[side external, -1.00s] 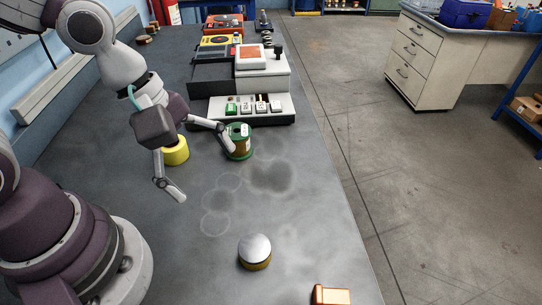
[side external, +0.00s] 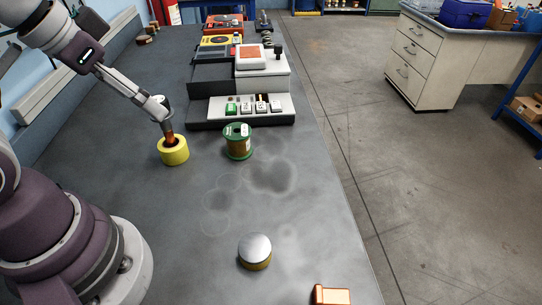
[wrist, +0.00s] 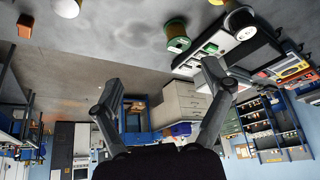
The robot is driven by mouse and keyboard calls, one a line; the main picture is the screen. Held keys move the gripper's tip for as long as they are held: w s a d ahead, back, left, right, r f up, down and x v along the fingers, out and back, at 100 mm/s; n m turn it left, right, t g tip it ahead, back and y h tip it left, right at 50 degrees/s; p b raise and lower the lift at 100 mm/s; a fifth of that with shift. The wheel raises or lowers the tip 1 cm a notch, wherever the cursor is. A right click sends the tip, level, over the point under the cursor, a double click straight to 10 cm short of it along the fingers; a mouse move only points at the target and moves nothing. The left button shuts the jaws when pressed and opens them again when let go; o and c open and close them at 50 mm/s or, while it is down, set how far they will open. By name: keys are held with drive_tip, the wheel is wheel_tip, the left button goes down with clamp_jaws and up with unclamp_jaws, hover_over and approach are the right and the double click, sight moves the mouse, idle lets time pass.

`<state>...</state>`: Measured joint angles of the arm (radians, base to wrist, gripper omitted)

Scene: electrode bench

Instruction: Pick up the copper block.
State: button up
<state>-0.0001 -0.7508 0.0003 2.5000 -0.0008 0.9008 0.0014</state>
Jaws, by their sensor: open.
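The copper block (side external: 331,295) lies at the bottom edge of the side external view, near the bench's right edge. It also shows at the upper left of the wrist view (wrist: 26,26). My gripper (wrist: 160,78) is open and empty, its two fingers spread wide in the wrist view. In the side external view, my gripper (side external: 161,112) is near the yellow ring, far from the copper block. Its fingers are seen edge-on there and hard to tell apart.
The yellow ring (side external: 174,155) stands below my gripper, the green-ended spool (side external: 238,142) to its right. A silver-topped tin (side external: 255,250) sits left of the copper block. A machine with push-buttons (side external: 245,112) is behind. The bench (side external: 150,225) is clear in the middle.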

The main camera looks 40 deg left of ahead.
drive_tip(key=shift+c, duration=0.4)
drive_tip(key=shift+c, duration=1.4)
drive_tip(key=m+g+h, duration=0.3)
drive_tip(key=m+h, duration=0.1)
drive_tip(key=m, duration=0.7)
approach(318, 293)
drive_tip(key=x, duration=0.2)
drive_tip(key=s+x, duration=0.1)
drive_tip(key=x, duration=0.1)
drive_tip(key=shift+w+d+f, duration=0.1)
drive_tip(key=shift+d+f, duration=0.1)
drive_tip(key=shift+f, duration=0.25)
drive_tip(key=x, duration=0.2)
drive_tip(key=w+x, duration=0.1)
drive_tip(key=x, duration=0.2)
drive_tip(key=shift+f, duration=0.15)
